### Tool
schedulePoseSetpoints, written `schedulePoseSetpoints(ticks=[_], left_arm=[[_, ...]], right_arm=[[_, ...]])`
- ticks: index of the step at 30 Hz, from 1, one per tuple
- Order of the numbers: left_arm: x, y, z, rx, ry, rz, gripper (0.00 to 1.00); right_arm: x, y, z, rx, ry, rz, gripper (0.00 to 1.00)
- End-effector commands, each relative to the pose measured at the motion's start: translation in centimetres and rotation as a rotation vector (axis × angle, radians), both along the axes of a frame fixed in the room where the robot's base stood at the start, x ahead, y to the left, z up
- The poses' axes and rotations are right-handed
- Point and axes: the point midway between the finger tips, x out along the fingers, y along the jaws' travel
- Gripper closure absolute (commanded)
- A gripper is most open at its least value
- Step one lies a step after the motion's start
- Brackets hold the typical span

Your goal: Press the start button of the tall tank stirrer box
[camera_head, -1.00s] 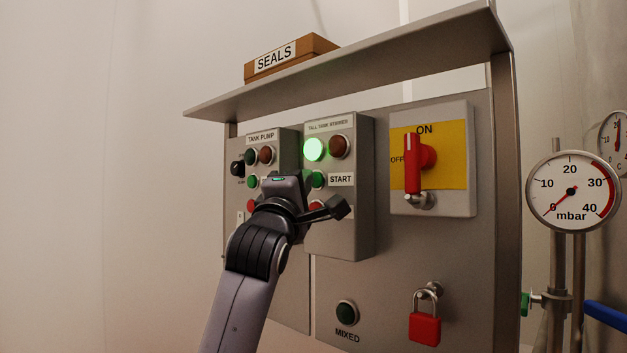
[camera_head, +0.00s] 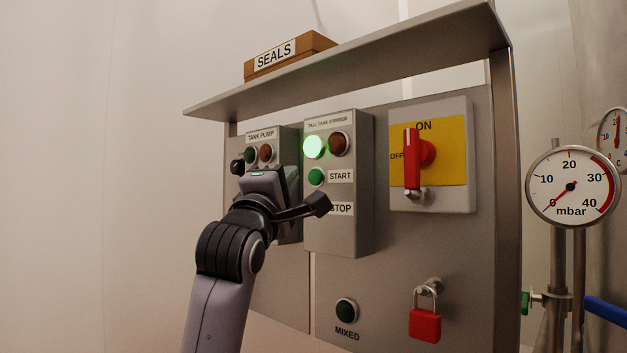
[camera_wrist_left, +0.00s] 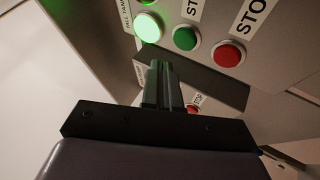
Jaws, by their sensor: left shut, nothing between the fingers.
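The tall tank stirrer box (camera_head: 354,185) is a grey box on the panel. Its green start button (camera_head: 317,177) sits left of the START label and also shows in the left wrist view (camera_wrist_left: 185,38). Its green lamp (camera_head: 313,147) is lit; the brown-red lamp (camera_head: 338,145) beside it is dark. Its red stop button (camera_wrist_left: 229,53) shows in the left wrist view but is hidden in the head view. My left gripper (camera_wrist_left: 162,85) is shut and empty, apart from the start button, its fingers over the tank pump box side. My right gripper is not in view.
The tank pump box (camera_head: 286,145) stands left of the stirrer box, partly hidden by my gripper. A red rotary switch (camera_head: 412,160) is to the right. A red padlock (camera_head: 425,320) hangs below, and a shelf (camera_head: 400,62) juts out above.

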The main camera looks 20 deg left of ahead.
Motion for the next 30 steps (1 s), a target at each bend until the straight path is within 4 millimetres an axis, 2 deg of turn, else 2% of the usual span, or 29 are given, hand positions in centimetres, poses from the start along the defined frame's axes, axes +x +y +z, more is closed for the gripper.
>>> schedulePoseSetpoints(ticks=[9, 30], left_arm=[[-2.6, 0.9, -0.1, 0.001, -0.001, 0.0, 1.0], [-2.7, 0.9, 0.0, 0.002, 0.0, 0.001, 1.0]], right_arm=[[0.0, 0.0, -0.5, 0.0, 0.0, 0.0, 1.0], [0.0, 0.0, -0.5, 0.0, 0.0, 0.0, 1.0]])
